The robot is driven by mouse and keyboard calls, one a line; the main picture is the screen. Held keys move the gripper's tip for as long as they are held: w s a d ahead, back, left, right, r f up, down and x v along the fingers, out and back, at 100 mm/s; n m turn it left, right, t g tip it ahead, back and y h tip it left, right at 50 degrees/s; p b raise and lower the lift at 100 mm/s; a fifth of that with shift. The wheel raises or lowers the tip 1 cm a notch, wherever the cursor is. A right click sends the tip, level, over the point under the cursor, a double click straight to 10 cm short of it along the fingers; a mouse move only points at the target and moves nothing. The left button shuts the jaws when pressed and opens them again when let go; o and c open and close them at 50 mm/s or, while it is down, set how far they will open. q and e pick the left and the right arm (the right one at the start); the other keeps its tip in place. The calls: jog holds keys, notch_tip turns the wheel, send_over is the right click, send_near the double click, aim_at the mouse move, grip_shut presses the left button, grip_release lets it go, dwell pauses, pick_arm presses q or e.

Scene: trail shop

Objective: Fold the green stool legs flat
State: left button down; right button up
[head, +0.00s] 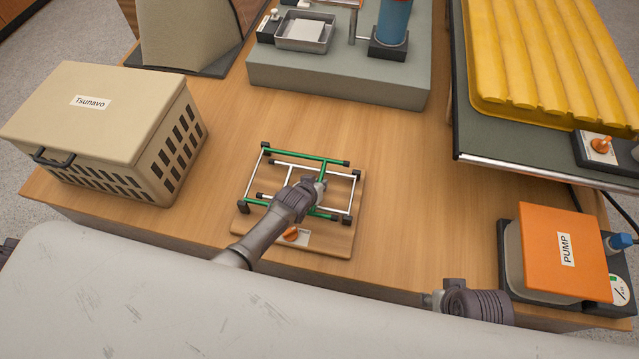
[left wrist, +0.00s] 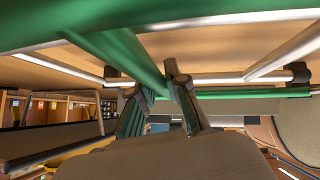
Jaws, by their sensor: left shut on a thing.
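The green stool (head: 306,157) is a frame of green and silver bars with dark corner caps, on a wooden board (head: 345,243). Its bars look low and nearly parallel to the board, but exact leg angles are hard to tell. My left gripper (head: 318,186) is over the frame's right half, shut on a green bar that runs between the long green bars. In the left wrist view the two fingers (left wrist: 160,98) are on either side of this green bar (left wrist: 135,57). My right gripper (head: 430,300) is at the bottom, away from the stool; its fingers are barely visible.
A grey platform (head: 340,80) stands behind. Table is clear right of the board.

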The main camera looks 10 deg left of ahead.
pick_arm(q)
jog(key=shift+a, duration=0.1)
jog(key=c, duration=1.2)
grip_release()
jog(key=shift+o, duration=0.2)
jog(key=shift+s+r, duration=0.1)
jog(key=shift+s, duration=0.05)
jog(key=v, duration=1.1)
jog(key=shift+s+r, duration=0.25)
jog(key=shift+s, duration=0.05)
